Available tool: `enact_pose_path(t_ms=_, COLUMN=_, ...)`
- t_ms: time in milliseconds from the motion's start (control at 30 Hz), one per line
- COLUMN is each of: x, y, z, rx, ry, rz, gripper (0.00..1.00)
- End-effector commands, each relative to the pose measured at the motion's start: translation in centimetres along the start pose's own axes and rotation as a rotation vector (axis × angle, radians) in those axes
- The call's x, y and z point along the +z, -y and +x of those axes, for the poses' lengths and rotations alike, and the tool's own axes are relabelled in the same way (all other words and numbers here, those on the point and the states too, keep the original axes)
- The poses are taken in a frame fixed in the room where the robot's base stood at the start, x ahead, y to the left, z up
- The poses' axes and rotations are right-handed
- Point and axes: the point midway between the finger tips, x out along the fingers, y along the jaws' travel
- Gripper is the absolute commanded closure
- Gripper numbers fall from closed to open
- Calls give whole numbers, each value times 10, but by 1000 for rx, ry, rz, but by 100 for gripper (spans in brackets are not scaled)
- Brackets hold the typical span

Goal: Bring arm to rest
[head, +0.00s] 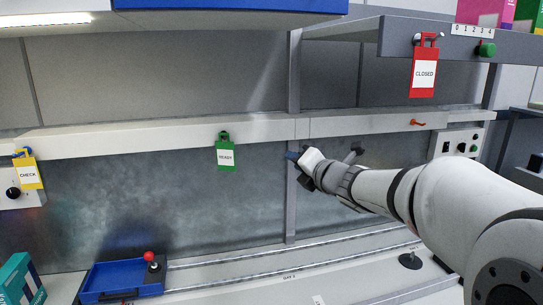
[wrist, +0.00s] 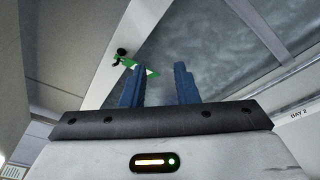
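My arm reaches in from the right in the head view. My gripper (head: 293,156) is at its left end, in front of the metal back panel and just below the pale rail. In the wrist view the two blue fingers of my gripper (wrist: 159,78) stand apart with nothing between them. A green READY tag (head: 225,155) hangs from the rail to the left of the gripper, apart from it. A green tag also shows beyond the fingers in the wrist view (wrist: 140,66).
A yellow CHECK tag (head: 27,173) hangs at far left; a red CLOSED tag (head: 423,76) hangs from the upper shelf (head: 400,37). A blue tray (head: 122,283) with a red-knobbed joystick is at lower left, beside a teal box (head: 20,280). A grey post (head: 293,100) stands near my gripper.

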Motion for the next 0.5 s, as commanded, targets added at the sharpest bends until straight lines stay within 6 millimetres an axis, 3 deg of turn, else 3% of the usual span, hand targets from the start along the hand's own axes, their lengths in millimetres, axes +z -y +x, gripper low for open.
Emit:
enact_pose_path(t_ms=100, x=10, y=36, z=-39, rx=-205, ry=163, rz=389, gripper=73)
enact_pose_path(t_ms=233, x=-4, y=82, z=-92, rx=-417, ry=355, rz=843, gripper=73)
enact_pose_path(t_ms=367, x=-44, y=122, z=-153, rx=-621, ry=561, rz=1296, gripper=73)
enact_pose_path(t_ms=500, x=-106, y=146, z=-218, rx=-840, ry=787, rz=1730, gripper=73)
